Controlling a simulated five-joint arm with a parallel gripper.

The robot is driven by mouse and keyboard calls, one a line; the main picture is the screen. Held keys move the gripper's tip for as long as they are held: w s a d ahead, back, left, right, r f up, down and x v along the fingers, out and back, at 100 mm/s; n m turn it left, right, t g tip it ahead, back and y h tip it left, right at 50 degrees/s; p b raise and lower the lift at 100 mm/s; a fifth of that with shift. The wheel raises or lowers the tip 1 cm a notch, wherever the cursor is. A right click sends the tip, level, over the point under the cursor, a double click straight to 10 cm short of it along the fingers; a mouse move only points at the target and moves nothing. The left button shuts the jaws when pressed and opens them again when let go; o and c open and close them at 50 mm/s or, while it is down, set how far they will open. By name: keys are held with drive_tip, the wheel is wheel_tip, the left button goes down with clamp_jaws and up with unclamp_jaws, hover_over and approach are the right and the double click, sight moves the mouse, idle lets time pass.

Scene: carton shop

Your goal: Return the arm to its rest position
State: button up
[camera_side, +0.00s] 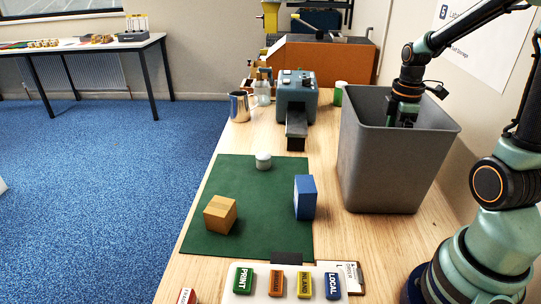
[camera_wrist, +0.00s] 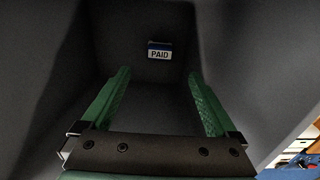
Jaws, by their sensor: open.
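My gripper (camera_side: 401,112) reaches down into the mouth of a tall grey bin (camera_side: 385,160) on the right of the table in the side view. The bin's front wall hides its fingertips there. In the wrist view my gripper (camera_wrist: 157,98) shows two green fingers spread apart with nothing between them. Beyond the fingers, a small block marked PAID (camera_wrist: 159,50) lies inside the bin, apart from them.
A green mat (camera_side: 260,215) holds a wooden cube (camera_side: 220,214), a blue box (camera_side: 305,197) and a small white-grey cylinder (camera_side: 263,161). A white tray (camera_side: 256,296) of labelled blocks is at the front. A label machine (camera_side: 296,100) and metal jug (camera_side: 240,106) stand behind.

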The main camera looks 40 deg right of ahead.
wheel_tip(320, 180, up, 17)
drive_tip(key=w+a+r, duration=0.2)
drive_tip(key=w+a, duration=0.1)
drive_tip(key=w, duration=0.1)
drive_tip(key=shift+w+a, duration=0.3)
drive_tip(key=shift+a, duration=0.05)
